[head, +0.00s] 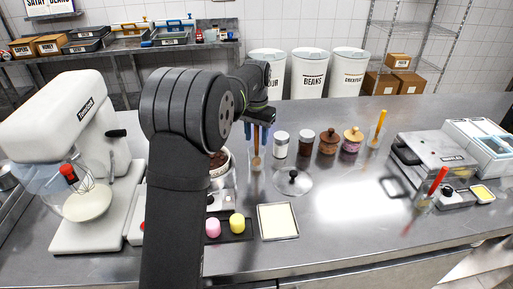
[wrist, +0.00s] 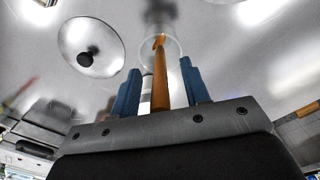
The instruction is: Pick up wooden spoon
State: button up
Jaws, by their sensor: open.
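The wooden spoon (head: 256,153) stands upright in the head view, with its lower end in what looks like a clear glass on the steel counter. My gripper (head: 257,137) is above it, blue fingers pointing down on either side of the spoon's upper part. In the wrist view the spoon (wrist: 160,80) rises between the two open blue fingers of my gripper (wrist: 160,68). Gaps show on both sides of it, and neither finger appears to touch it. My arm hides part of the counter to the left.
A glass lid with a black knob (head: 293,181) lies right of the spoon. Several jars, including a white-labelled one (head: 281,146), stand behind it. A dark bowl, partly hidden, is close on the left. A framed pale tray (head: 278,221) lies in front.

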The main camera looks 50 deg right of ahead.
grip_shut()
jog(key=shift+r, duration=0.1)
